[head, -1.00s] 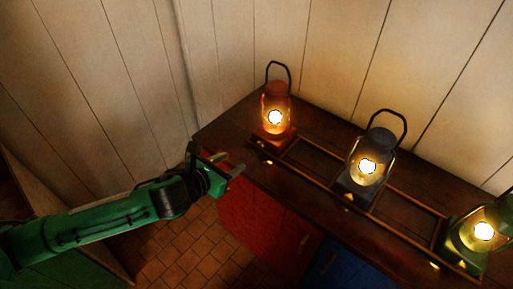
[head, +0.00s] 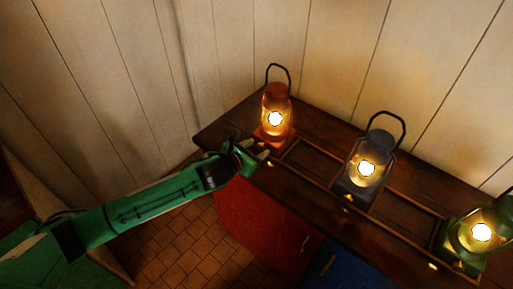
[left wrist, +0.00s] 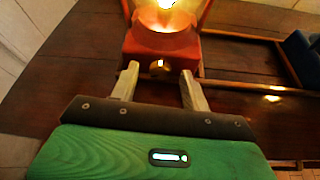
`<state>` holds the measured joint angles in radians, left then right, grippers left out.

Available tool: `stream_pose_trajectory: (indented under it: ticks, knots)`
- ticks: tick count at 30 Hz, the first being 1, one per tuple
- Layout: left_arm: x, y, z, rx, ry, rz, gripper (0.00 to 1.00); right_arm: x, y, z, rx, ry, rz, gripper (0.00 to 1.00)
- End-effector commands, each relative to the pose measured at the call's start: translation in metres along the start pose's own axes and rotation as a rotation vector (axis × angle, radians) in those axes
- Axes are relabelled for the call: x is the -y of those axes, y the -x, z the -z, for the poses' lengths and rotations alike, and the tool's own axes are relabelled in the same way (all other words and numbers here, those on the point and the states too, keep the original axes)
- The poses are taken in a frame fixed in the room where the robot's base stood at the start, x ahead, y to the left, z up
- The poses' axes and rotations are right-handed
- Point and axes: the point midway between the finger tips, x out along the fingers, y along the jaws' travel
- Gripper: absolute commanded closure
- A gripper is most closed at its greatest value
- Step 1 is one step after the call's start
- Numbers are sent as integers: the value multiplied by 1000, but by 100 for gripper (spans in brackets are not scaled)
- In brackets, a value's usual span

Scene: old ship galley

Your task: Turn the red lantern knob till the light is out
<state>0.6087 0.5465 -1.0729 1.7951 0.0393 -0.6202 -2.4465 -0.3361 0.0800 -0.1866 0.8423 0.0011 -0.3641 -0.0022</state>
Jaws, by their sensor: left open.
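The red lantern (head: 276,112) stands lit at the left end of the dark wooden counter. In the left wrist view its red base (left wrist: 163,42) carries a small brass knob (left wrist: 159,66) on the front face. My left gripper (head: 264,153) is at the front of this lantern's base. In the left wrist view its two fingers (left wrist: 159,80) are open, pointing at the knob, one on each side and just short of it. In the head view the gripper hides the knob. My right gripper is not in view.
A lit black lantern (head: 369,160) and a lit green lantern (head: 482,232) stand further right, in a wooden rail (head: 318,160) on the counter (head: 225,129). Red (head: 255,215) and blue (head: 338,268) cupboard doors lie below. Panelled walls stand behind.

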Motion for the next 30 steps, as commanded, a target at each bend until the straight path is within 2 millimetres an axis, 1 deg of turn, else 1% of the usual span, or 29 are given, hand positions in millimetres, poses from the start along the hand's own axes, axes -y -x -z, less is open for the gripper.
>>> stream_pose_trajectory:
  ticks: [4, 12, 14, 15, 19, 20, 27, 30]
  knots:
    - [0, -7, 0, 0, 0, 0, 53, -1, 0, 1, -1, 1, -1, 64]
    - [0, -8, 0, 0, 0, 0, 53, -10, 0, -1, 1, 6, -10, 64]
    - [0, -8, 0, 0, 0, 0, 63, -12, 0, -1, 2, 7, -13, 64]
    - [0, -8, 0, 0, 0, 0, 71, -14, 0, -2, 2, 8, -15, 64]
    - [0, -8, 0, 0, 0, 0, 96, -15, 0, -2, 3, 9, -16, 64]
    - [0, -8, 0, 0, 0, 0, 98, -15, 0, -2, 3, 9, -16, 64]
    - [-1, -7, -1, -2, 21, 8, 98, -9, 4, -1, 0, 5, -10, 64]
    - [-1, -6, -2, -2, 53, 23, 98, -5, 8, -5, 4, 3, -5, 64]
